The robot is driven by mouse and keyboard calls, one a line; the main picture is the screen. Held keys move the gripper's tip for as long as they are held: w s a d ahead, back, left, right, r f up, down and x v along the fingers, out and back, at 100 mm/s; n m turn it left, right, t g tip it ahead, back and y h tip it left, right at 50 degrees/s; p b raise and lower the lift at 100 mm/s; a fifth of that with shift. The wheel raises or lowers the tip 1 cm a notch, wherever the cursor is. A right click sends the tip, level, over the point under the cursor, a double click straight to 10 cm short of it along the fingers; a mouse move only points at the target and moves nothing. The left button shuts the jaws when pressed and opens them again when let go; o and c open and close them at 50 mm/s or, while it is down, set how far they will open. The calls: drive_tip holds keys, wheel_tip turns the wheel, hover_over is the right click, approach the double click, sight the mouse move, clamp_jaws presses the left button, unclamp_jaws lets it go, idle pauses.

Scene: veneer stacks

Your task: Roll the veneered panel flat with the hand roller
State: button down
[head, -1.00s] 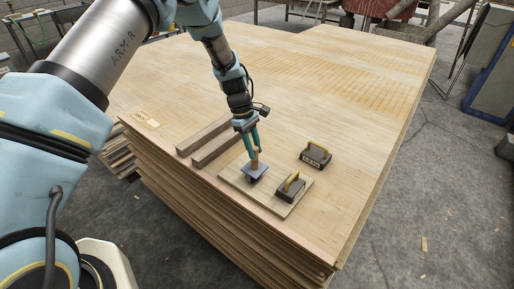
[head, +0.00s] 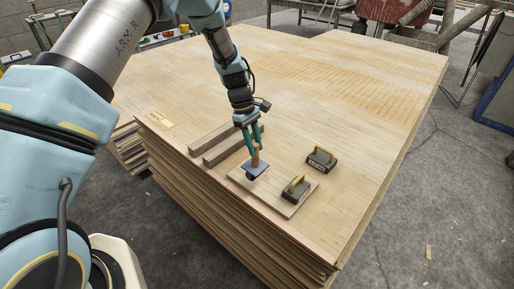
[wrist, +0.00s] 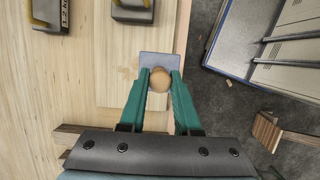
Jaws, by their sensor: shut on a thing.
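The veneered panel (head: 275,199) is a pale rectangular board lying on the large wood stack near its front edge. My gripper (head: 255,151) is shut on the upright wooden handle of the hand roller (head: 250,171). The roller's blue-grey plate is over the panel's left end, with a dark part below; I cannot tell whether it touches. In the wrist view the handle's round end (wrist: 159,80) sits between the teal fingers, with the panel (wrist: 122,93) beneath. A dark weight with a yellow handle (head: 296,189) stands on the panel, right of the roller.
A second yellow-handled weight (head: 321,159) stands on the stack (head: 370,130) behind the panel. Two dark wooden battens (head: 212,137) lie left of my gripper. The stack's front edge is close to the panel. The stack top behind is clear.

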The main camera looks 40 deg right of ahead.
drive_tip(key=shift+r+p, duration=0.85)
drive_tip(key=shift+r, duration=0.85)
